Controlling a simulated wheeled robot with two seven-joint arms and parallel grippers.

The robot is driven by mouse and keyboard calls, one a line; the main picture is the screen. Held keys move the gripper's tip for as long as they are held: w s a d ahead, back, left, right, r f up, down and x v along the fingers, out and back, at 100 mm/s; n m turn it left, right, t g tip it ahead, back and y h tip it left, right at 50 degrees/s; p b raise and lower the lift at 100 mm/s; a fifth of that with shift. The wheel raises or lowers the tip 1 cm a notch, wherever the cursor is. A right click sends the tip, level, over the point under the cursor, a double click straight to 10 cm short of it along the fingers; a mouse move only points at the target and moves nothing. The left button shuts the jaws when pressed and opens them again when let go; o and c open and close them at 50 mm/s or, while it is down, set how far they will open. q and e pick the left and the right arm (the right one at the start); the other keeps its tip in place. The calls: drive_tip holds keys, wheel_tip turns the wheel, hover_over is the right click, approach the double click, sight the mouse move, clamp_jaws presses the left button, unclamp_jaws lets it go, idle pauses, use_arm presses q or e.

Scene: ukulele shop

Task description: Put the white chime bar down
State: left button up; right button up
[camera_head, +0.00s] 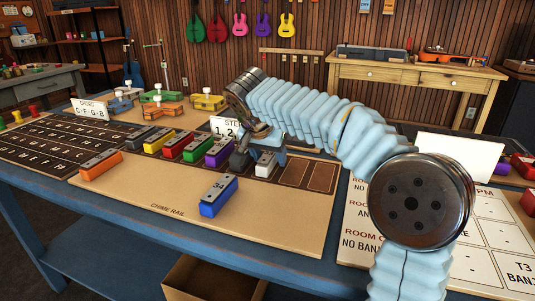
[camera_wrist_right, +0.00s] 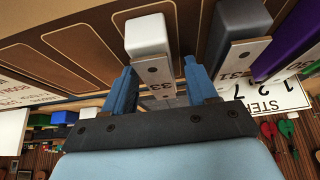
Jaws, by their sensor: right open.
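The white chime bar (camera_head: 265,166) sits on the chime rail board (camera_head: 265,222), right of the purple bar (camera_head: 219,151). My right gripper (camera_head: 262,145) is just over it, its jaws hiding part of the row. In the right wrist view, the white bar (camera_wrist_right: 147,37) lies in front of my open right gripper (camera_wrist_right: 159,75), its numbered end between the two blue fingers, with gaps visible at both sides. A dark grey bar (camera_wrist_right: 238,22) sits beside it there. My left gripper is not in view.
Two empty outlined slots (camera_head: 293,173) lie right of the white bar. Green, red, yellow and dark bars fill the row's left. A blue bar (camera_head: 218,196) and an orange bar (camera_head: 101,165) lie in front. A step card (camera_head: 224,126) stands behind.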

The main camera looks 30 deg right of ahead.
drive_tip(key=p+v, duration=0.1)
drive_tip(key=v, duration=1.1)
